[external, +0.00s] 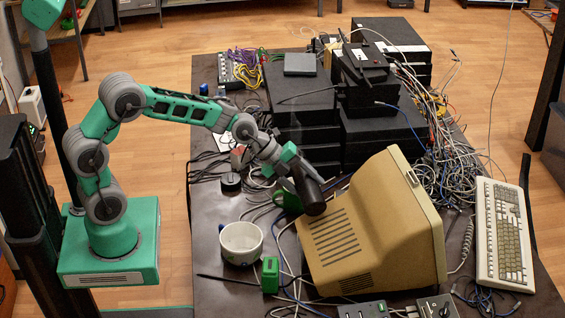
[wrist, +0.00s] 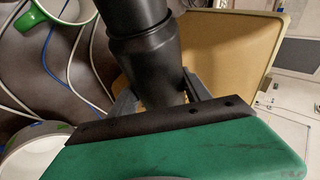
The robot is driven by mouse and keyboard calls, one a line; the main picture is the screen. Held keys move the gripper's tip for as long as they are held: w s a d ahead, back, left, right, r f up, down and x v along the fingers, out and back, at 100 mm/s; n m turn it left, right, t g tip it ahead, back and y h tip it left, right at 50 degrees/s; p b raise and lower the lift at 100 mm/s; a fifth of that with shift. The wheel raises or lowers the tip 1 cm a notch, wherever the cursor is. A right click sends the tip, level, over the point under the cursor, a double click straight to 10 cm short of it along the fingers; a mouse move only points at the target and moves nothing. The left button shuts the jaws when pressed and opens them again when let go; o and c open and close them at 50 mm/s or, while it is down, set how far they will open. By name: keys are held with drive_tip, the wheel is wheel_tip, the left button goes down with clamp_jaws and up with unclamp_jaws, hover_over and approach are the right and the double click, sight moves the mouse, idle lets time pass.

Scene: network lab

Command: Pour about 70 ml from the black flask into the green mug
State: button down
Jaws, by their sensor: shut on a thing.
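The black flask (external: 310,192) is held in my gripper (external: 300,168), which is shut around it. The flask slants, its lower end to the right, in front of the monitor's left side in the picture. In the wrist view the flask (wrist: 148,55) runs up from between my fingers (wrist: 158,98), and its top is cut off by the frame. The green mug (external: 287,198) stands just left of the flask, partly hidden. In the wrist view a green mug (wrist: 33,42) with a white inside shows at the top left. I see no liquid stream.
A beige monitor (external: 375,235) stands close right of the flask. A white mug (external: 241,246) and a small green block (external: 270,275) are at the front left. Black boxes (external: 300,125) fill the back. Cables (external: 450,165) cover the right, beside a keyboard (external: 503,230).

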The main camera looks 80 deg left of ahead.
drive_tip(key=shift+w+d+r, duration=0.15)
drive_tip(key=shift+d, duration=0.25)
drive_tip(key=shift+d, duration=0.2)
drive_tip(key=shift+d+f+b, duration=0.35)
drive_tip(key=shift+d+b, duration=0.1)
idle(0.7)
